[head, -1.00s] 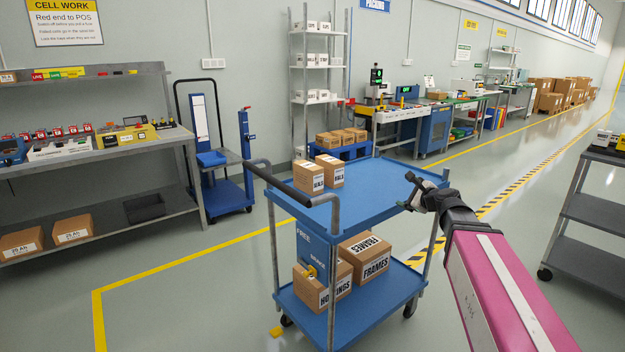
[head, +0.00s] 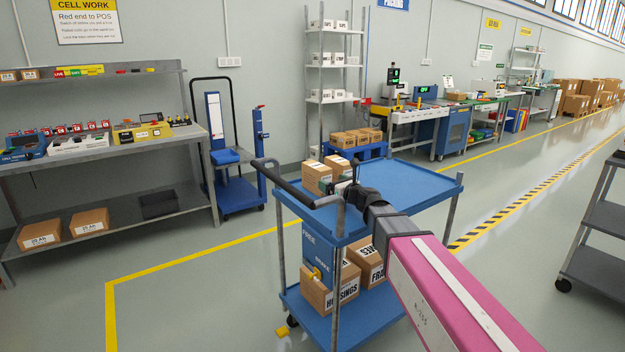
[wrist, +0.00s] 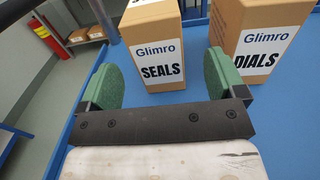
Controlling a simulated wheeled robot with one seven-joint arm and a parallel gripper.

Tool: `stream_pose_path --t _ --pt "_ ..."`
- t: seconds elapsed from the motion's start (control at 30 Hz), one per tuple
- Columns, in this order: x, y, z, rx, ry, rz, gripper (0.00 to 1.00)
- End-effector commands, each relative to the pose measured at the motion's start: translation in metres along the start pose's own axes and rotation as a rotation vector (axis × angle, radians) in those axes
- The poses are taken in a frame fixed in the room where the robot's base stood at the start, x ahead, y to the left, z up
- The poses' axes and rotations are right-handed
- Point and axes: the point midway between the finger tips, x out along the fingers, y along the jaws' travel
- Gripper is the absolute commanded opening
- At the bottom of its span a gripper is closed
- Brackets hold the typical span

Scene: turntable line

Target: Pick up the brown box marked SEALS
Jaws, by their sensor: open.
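The brown SEALS box (wrist: 160,42) stands upright on the blue cart top, its white Glimro label facing my gripper. In the head view it appears to be the nearer left box (head: 315,177) of two. My gripper (wrist: 160,80) is open, with green-padded fingers apart. The SEALS box is just ahead of the fingers and lies between them in the wrist view, roughly centred. In the head view my gripper (head: 349,186) is low over the cart top, partly hidden by my wrist.
A brown DIALS box (wrist: 259,38) stands close to the right of SEALS in the wrist view. The cart (head: 415,183) has a dark handle at its left end and bigger boxes on its lower shelf. Its top is clear on the right.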

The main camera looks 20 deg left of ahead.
Motion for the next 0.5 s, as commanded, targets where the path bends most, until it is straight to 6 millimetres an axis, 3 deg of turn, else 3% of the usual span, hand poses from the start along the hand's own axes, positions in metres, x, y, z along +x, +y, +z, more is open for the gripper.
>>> stream_pose_path --t 0.27,0.5 --pt "0.023 0.0 -0.003 -0.003 0.0 0.001 0.89" --pt "0.057 0.002 -0.009 -0.004 0.001 0.001 0.89"
